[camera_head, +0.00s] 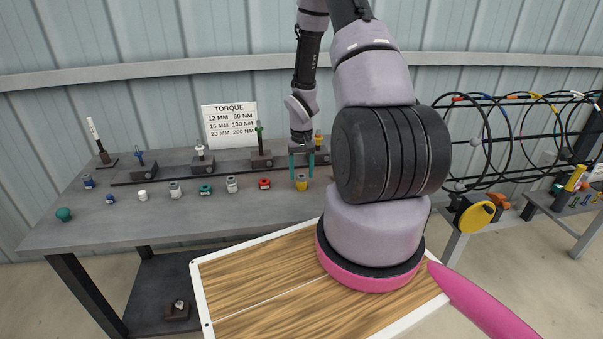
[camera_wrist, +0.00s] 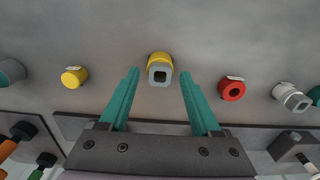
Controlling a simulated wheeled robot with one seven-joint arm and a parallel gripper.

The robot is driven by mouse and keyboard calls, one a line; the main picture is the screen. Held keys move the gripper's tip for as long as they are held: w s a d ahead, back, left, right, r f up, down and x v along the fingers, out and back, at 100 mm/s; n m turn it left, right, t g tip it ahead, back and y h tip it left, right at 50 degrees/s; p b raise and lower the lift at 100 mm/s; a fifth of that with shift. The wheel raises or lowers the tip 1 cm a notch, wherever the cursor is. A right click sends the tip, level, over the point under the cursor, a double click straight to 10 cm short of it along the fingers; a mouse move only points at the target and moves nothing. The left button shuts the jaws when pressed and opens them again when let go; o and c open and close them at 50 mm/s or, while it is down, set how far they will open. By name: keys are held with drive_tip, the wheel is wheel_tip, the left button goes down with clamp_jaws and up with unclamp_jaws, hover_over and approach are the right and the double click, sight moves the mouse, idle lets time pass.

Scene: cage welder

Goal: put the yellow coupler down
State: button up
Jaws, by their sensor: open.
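In the wrist view the yellow coupler (camera_wrist: 160,62) shows a grey square socket and lies between and slightly beyond the fingertips, with a gap on each side. My gripper (camera_head: 301,173) is open, teal fingers pointing down just above and around the coupler; it also shows open and empty in the wrist view (camera_wrist: 159,75). Whether the fingertips overlap the coupler in height is hard to tell.
A red coupler (camera_wrist: 232,90) and a second yellow piece (camera_wrist: 75,77) flank it. Several other couplers line the bench. Behind stand a dark rack with a green-handled tool (camera_head: 259,138) and a torque sign (camera_head: 230,125). My arm hides the bench's right part.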

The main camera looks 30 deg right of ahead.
wheel_tip(320, 180, up, 12)
wheel_tip(320, 180, up, 11)
drive_tip(key=t, duration=0.2)
hover_over(301, 176)
drive_tip(key=s+a, duration=0.1)
drive_tip(key=a, duration=0.1)
drive_tip(key=s+a+r+t, duration=0.1)
drive_tip(key=s+a+r, duration=0.2)
drive_tip(key=s+r, duration=0.3)
drive_tip(key=s+a+r+t+y, duration=0.1)
drive_tip(key=s+a+r+t, duration=0.1)
drive_tip(key=s+a+r, duration=0.2)
drive_tip(key=s+a+r+m+t+y, duration=0.1)
drive_tip(key=s+a+r, duration=0.3)
drive_tip(key=s+r, duration=0.5)
wheel_tip(301, 176, up, 4)
drive_tip(key=shift+s+a+f+t, duration=0.15)
drive_tip(key=shift+s+a+t, duration=0.05)
drive_tip(key=shift+t, duration=0.4)
